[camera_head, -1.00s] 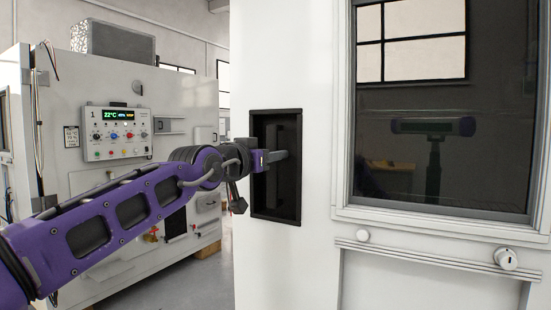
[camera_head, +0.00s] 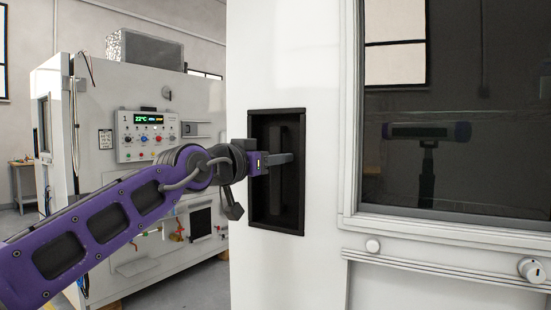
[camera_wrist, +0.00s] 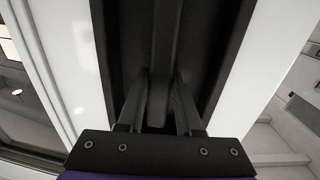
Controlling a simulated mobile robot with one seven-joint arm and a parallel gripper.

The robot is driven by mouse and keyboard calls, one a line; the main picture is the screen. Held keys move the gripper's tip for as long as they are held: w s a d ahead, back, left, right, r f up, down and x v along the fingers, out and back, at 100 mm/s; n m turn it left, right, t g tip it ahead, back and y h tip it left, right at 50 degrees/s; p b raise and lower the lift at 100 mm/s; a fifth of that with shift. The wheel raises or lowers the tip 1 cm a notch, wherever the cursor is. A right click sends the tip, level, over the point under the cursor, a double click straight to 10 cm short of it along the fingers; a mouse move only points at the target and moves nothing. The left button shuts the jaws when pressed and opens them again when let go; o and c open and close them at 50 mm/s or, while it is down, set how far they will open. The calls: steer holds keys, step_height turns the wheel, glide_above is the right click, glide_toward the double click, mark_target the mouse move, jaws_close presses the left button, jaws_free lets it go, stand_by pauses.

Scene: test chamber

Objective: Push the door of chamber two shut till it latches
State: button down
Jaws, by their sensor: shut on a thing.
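The white door (camera_head: 400,275) fills the right half of the head view, with a dark window (camera_head: 450,165). A black recess (camera_head: 262,215) in it holds a dark upright handle bar (camera_head: 283,195). My gripper (camera_head: 284,159) reaches into the recess from the left and is shut on the handle bar. In the wrist view, the two fingers of my gripper (camera_wrist: 158,95) stand on either side of the bar (camera_wrist: 163,45). The door's latch and its frame are not visible, so I cannot tell how far open it stands.
Behind my arm stands another white chamber marked 1 (camera_head: 90,185), with a control panel (camera_head: 148,137) showing 22°C. A grey box (camera_head: 150,50) sits on top of it. Clear floor (camera_head: 185,285) shows between it and the door. A small table (camera_head: 22,165) stands far left.

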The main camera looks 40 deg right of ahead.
steer(key=shift+w+d, duration=0.25)
steer(key=c, duration=0.6)
jaws_free()
steer(key=shift+a, duration=0.1)
steer(key=v, duration=1.7)
steer(key=shift+a, duration=0.2)
